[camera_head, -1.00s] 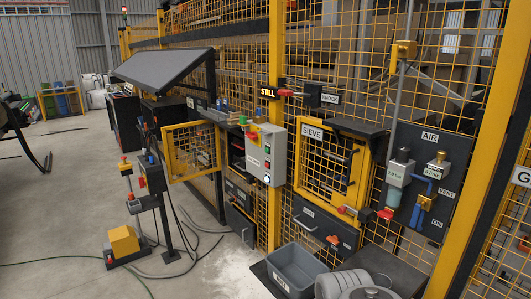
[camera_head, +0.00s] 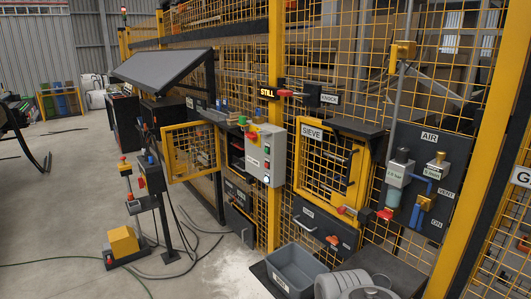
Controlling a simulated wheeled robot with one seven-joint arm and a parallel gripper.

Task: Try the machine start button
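A grey control box (camera_head: 265,155) is fixed to the yellow fence post in the middle of the head view. On its front are a red button on a yellow plate (camera_head: 252,137), a column of small coloured buttons and a pale round button (camera_head: 266,180) at the bottom. The button labels are too small to read. A dark sign with lit letters reading STILL (camera_head: 267,92) is above the box. My gripper is not in view. A pale grey rounded part at the bottom right looks like my arm.
A mesh door marked SIEVE (camera_head: 325,165) and an AIR panel (camera_head: 432,180) are to the right. A grey tub (camera_head: 296,268) stands below. An open yellow mesh door (camera_head: 192,150) and a pedestal box (camera_head: 151,178) are to the left. Hoses cross the floor; pale powder lies by the fence.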

